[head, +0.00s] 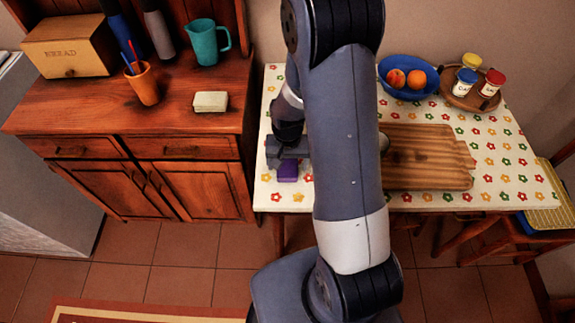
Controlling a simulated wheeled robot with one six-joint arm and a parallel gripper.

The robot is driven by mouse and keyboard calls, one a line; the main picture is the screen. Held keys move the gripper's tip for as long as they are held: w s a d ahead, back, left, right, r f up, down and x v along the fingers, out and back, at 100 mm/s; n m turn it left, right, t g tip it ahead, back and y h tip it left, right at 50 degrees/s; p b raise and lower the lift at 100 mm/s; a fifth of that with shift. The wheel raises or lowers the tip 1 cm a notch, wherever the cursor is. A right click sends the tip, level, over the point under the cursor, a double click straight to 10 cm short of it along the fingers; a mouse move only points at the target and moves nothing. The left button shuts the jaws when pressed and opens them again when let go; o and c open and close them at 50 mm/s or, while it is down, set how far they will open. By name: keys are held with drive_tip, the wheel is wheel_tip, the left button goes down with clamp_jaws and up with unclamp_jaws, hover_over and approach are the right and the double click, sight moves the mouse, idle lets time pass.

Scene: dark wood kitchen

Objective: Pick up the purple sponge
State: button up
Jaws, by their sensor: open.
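The purple sponge (287,172) lies on the flowered tablecloth near the table's left front corner. My gripper (285,160) is open, low over the table, right at the sponge's far side in the head view. The gripper covers part of the sponge's far end. I cannot tell whether the fingers stand around the sponge or just above it. My arm hides the cloth to the right of the sponge.
A wooden cutting board (428,157) lies right of my arm. Behind it are a blue bowl (408,78) with oranges and a round tray (456,95) with jars. A cream block (210,101) and an orange cup (142,84) stand on the left cabinet.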

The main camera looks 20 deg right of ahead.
sight(288, 164)
drive_tip(key=c, duration=1.1)
drive_tip(key=shift+r, duration=0.1)
wheel_tip(288, 164, up, 10)
drive_tip(key=shift+f, duration=0.1)
